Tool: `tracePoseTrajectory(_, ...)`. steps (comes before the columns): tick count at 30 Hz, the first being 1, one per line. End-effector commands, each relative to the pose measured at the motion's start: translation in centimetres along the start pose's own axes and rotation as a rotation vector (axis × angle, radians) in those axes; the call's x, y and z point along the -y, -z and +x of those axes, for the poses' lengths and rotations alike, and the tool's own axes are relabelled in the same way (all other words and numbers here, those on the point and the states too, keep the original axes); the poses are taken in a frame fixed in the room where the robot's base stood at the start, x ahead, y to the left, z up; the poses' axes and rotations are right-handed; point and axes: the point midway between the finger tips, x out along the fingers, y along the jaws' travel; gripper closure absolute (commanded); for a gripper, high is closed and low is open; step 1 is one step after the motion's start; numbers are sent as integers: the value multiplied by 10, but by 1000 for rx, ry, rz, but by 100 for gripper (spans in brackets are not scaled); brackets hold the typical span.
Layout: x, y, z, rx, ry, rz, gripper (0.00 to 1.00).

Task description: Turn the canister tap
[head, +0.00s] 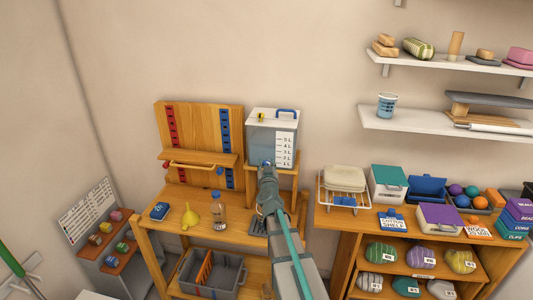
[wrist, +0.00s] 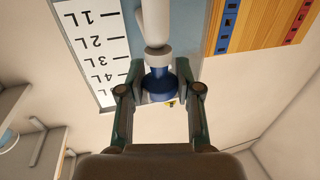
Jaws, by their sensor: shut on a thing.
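The canister (head: 262,128) is a clear box with a blue handle and a white litre scale, standing on a raised wooden stand at the back of the bench. Its tap (wrist: 158,84) has a blue knob on a white stem in the wrist view. In the head view only a small bit of blue shows low on the canister's front, mostly hidden by my arm. My gripper (wrist: 158,78) is shut on the blue knob, one finger on each side. It also shows in the head view (head: 267,171), in front of the canister's lower front.
A wooden board (head: 202,130) with red and blue strips stands left of the canister. A bottle (head: 219,213), a yellow funnel (head: 190,216) and a blue item (head: 159,210) stand on the bench at left. A wire basket (head: 343,190) is close at right.

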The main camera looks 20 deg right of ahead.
Motion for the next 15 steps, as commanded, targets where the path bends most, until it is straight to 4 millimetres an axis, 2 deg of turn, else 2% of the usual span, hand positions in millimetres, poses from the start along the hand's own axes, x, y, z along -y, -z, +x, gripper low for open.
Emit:
tracePoseTrajectory(1, 2, 8, 1, 0, -19, 0, 100)
tracePoseTrajectory(15, 1, 3, 2, -5, -189, -2, 100)
